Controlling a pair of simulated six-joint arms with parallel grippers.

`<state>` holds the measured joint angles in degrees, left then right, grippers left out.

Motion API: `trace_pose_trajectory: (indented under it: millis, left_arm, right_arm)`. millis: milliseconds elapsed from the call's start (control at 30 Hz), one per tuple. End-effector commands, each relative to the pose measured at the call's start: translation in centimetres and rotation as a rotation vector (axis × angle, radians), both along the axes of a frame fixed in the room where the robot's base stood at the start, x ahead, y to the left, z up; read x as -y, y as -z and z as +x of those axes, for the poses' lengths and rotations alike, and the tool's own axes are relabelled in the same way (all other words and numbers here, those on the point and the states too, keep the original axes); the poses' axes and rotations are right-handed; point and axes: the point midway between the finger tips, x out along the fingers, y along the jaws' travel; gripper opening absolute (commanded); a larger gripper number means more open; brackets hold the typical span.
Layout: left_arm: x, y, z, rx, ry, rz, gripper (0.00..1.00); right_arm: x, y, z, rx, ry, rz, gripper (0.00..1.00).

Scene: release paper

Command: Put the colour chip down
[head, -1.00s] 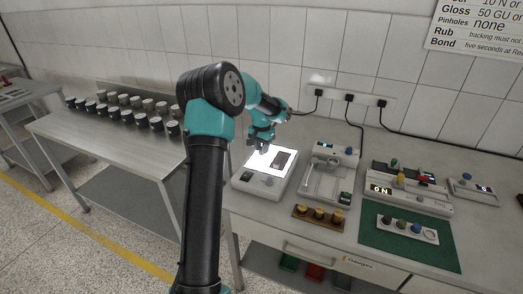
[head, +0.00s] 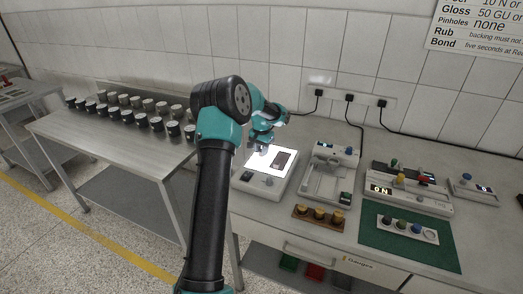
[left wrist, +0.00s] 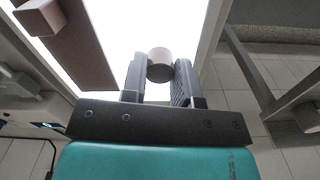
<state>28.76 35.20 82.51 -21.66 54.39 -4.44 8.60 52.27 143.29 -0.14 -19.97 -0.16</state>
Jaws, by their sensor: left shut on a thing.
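My left gripper (head: 264,150) is low over the lit white panel of a light box (head: 248,184). In the left wrist view, the fingers (left wrist: 160,80) are shut on a small pinkish round piece (left wrist: 160,63), which I take for the colour chip or its grip. It shows against the panel's bright edge; whether it touches the panel I cannot tell. A dark brown plate (head: 284,159) lies on the panel to the right of the gripper. It also shows in the left wrist view (left wrist: 80,50), with a pinkish block (left wrist: 40,16) over it. My right gripper is out of view.
Right of the light box stand a grey tray-like device (head: 322,184), a block with several yellow-topped pieces (head: 318,217) and a green mat (head: 412,250). A metal side table (head: 110,150) with several cups is on the left. Cables hang from the wall sockets behind.

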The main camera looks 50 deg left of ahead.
Motion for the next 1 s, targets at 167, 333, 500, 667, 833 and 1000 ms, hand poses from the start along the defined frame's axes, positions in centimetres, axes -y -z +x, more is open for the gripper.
trace_pose_trajectory:
  millis: [167, 333, 500, 667, 833, 1000]
  left_arm:
    - [-0.02, 0.11, 0.02, 0.001, 0.000, 0.000, 0.06]
    - [-0.01, 0.26, 0.01, 0.001, 0.000, 0.000, 0.06]
    - [-0.01, 0.43, 0.02, 0.001, 0.000, 0.000, 0.35]
    - [-0.01, 0.42, 0.02, 0.001, 0.000, 0.000, 0.51]
    - [-0.01, 0.41, 0.02, 0.001, 0.000, 0.000, 0.53]
    - [-0.02, 0.20, 0.03, 0.002, 0.000, 0.000, 0.53]
  right_arm:
    - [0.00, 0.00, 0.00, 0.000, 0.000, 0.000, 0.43]
    - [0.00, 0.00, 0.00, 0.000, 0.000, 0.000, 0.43]
    - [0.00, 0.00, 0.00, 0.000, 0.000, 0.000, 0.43]
    - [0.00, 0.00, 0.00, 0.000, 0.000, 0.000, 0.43]
    - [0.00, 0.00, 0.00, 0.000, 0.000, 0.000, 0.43]
    - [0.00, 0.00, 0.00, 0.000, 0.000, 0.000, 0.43]
